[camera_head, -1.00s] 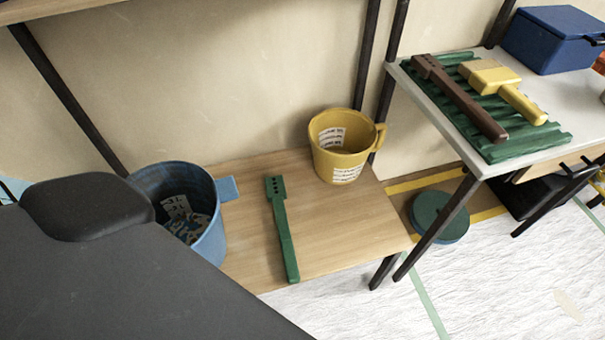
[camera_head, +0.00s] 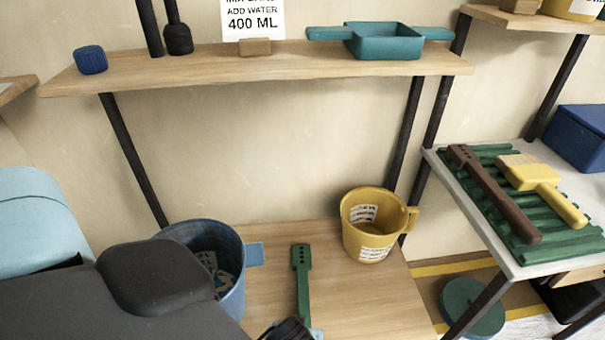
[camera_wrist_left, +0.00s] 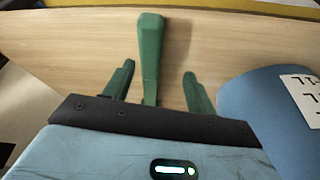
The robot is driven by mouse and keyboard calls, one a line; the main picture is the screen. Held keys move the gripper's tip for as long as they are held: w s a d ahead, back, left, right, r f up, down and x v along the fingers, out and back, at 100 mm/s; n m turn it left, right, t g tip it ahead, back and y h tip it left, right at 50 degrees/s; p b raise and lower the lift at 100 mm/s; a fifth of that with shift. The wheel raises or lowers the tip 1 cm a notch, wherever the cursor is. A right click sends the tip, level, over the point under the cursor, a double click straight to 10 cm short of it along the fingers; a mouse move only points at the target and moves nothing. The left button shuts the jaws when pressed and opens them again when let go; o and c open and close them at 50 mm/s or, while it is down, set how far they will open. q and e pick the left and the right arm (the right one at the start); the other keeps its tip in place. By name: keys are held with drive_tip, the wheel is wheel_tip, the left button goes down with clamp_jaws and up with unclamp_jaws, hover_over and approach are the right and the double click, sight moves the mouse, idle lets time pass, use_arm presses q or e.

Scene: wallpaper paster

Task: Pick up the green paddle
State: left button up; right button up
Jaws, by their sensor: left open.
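The green paddle (camera_head: 301,271) lies flat on the lower wooden shelf, with its holed end toward the wall. My left gripper (camera_head: 292,326) shows in part at the bottom edge of the head view, over the near end of the paddle. In the left wrist view, its two fingers (camera_wrist_left: 158,85) are open. The paddle's handle (camera_wrist_left: 150,50) runs between them with a gap on each side. I cannot tell how far the fingers are above the shelf. My right gripper is not in view.
A blue bucket (camera_head: 232,292) stands left of the paddle and a yellow bucket (camera_head: 368,240) right of it. The blue bucket is close beside the gripper in the left wrist view (camera_wrist_left: 268,110). An upper shelf (camera_head: 250,67) holds a teal tray (camera_head: 384,42).

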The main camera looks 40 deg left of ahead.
sight(307, 323)
use_arm(q)
drive_tip(key=shift+n+g+y, duration=0.3)
drive_tip(key=shift+n, duration=0.6)
drive_tip(key=w+r, duration=0.2)
drive_tip(key=w, duration=0.1)
drive_tip(key=shift+w+r, duration=0.15)
drive_tip(key=shift+r, duration=0.05)
drive_tip(key=shift+x, duration=1.2)
drive_tip(key=shift+a+f, duration=0.1)
drive_tip(key=shift+f, duration=0.05)
drive_tip(key=b+x, duration=0.1)
drive_tip(key=x, duration=0.3)
drive_tip(key=shift+s+f+b, duration=0.1)
drive_tip(key=shift+s+b, duration=0.1)
drive_tip(key=shift+b, duration=0.2)
drive_tip(key=shift+w+a+f, duration=0.1)
drive_tip(key=shift+w+f, duration=0.05)
drive_tip(key=shift+f, duration=0.35)
drive_tip(key=shift+c, duration=0.5)
drive_tip(key=c, duration=1)
